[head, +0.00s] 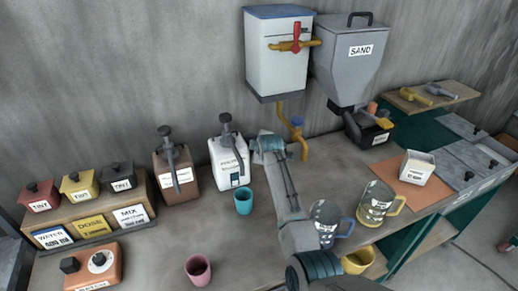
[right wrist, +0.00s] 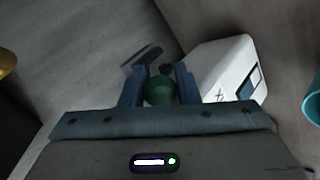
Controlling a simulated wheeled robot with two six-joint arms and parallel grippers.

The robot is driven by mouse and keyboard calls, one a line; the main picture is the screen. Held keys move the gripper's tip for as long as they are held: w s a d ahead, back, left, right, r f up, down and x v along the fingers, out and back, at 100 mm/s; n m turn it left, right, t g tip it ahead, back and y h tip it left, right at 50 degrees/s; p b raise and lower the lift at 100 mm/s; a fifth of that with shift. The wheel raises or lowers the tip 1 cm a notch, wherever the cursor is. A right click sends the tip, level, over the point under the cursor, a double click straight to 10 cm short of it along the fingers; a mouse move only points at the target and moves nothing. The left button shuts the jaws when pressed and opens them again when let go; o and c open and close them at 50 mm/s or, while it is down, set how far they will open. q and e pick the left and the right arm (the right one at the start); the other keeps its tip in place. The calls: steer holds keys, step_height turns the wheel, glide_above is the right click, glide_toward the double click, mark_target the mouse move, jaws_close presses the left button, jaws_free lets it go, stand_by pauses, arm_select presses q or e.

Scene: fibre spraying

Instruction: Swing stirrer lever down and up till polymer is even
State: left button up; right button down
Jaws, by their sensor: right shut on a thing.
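The white polymer container (head: 229,160) stands upright on the bench, with a dark pump-like top and a dark lever (head: 236,147) hanging at its front. It also shows in the right wrist view (right wrist: 228,72). My right gripper (right wrist: 160,84) is shut on a round green knob (right wrist: 160,92), with one finger on each side. A dark part shows just beyond the fingertips. In the head view my right arm reaches up from the bottom to the container's right side; the knob is not clear there. The polymer inside is hidden. My left gripper is out of view.
A teal cup (head: 243,201) stands in front of the container and a pink cup (head: 198,269) nearer. A brown container (head: 175,180) stands to the left. Labelled jugs (head: 376,205) are right of my arm. A water tank (head: 278,60) and sand hopper (head: 349,75) hang behind.

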steer(key=f+t+b, duration=0.1)
steer(key=b, duration=0.1)
steer(key=f+t+y+b, duration=0.1)
steer(key=t+b, duration=0.1)
steer(key=b, duration=0.1)
steer(key=f+t+b, duration=0.1)
steer(key=t+b, duration=0.1)
steer(key=b, duration=0.1)
steer(key=shift+s+d+m, duration=0.15)
steer(key=shift+s+m, duration=0.15)
steer(key=shift+s, duration=0.05)
steer(key=shift+r, duration=0.1)
steer(key=c, duration=1.5)
jaws_free()
steer(key=o, duration=0.4)
steer(key=shift+w, duration=0.15)
steer(key=shift+w+f, duration=0.15)
steer(key=shift+f, duration=0.2)
steer(key=shift+r, duration=0.1)
